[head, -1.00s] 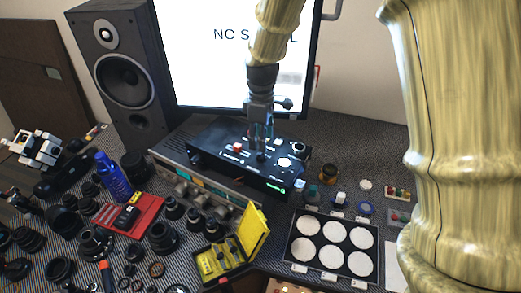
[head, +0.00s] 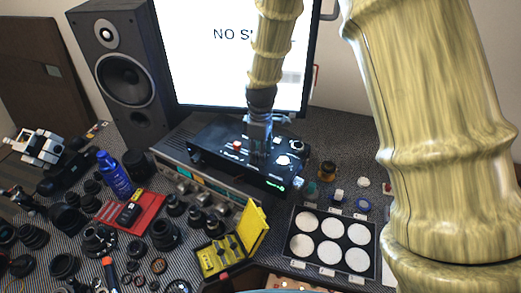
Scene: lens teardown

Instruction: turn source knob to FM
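My gripper (head: 259,154) points straight down onto the top panel of a black box (head: 220,150) in front of the monitor. Its fingertips are at the panel, and whatever lies between them is hidden, so I cannot tell whether they touch or hold a knob. A green lit display (head: 273,189) is on the front face. I cannot make out which knob is the source knob, or the letters FM.
A yellow open case (head: 249,235), a tray of white discs (head: 294,255) and many lens parts crowd the front. The monitor (head: 205,50) and speaker (head: 120,75) stand behind.

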